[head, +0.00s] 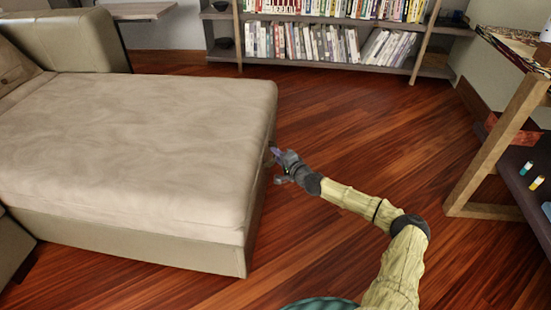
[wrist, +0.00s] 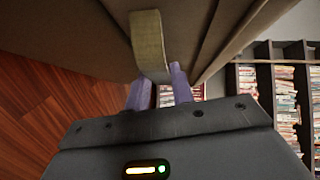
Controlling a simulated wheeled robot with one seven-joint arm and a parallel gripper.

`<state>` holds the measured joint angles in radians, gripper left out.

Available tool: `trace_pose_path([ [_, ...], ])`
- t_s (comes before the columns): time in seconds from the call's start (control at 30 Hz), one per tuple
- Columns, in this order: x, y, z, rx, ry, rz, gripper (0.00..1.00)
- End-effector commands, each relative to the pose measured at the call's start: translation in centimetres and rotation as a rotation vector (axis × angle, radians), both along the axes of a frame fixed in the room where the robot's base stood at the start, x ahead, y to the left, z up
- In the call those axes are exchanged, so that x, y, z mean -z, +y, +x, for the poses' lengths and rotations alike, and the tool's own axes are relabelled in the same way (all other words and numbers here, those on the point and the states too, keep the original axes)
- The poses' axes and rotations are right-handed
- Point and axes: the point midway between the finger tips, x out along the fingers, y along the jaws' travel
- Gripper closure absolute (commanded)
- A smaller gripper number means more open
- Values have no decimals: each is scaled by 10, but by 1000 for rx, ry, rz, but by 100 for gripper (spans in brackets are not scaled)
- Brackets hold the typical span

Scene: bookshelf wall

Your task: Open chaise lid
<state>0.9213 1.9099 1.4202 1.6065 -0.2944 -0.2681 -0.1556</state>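The chaise (head: 130,150) is beige, with a padded top that forms its lid; the lid lies flat and closed on the base. A tan strap (wrist: 149,45) hangs from the chaise's edge in the wrist view. My gripper (head: 274,163) is at the chaise's right end, just below the lid's edge. In the wrist view its two purple fingers (wrist: 160,92) stand apart with a gap between them. The strap's lower end is at the fingertips, close to the left finger. I cannot tell whether they touch. The strap is too small to make out in the head view.
Bookshelves (head: 330,15) stand along the back wall, and they also show in the wrist view (wrist: 285,90). A wooden-framed shelf unit (head: 497,140) stands at the right, near my arm. The wood floor (head: 350,115) between the chaise and shelves is clear.

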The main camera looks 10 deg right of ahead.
Motion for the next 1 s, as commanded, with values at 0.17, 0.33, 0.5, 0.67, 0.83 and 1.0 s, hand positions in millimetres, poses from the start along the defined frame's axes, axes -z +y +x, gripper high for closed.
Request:
trace_pose_path([
  [0.17,2,4,11,3,-2,-1,77],
  [0.33,1,4,12,3,-1,0,77],
  [0.5,1,5,12,2,-1,0,92],
  [0.67,1,5,12,2,0,0,100],
  [0.83,0,5,11,1,-1,-1,100],
  [1.0,-7,7,11,-3,1,-6,100],
])
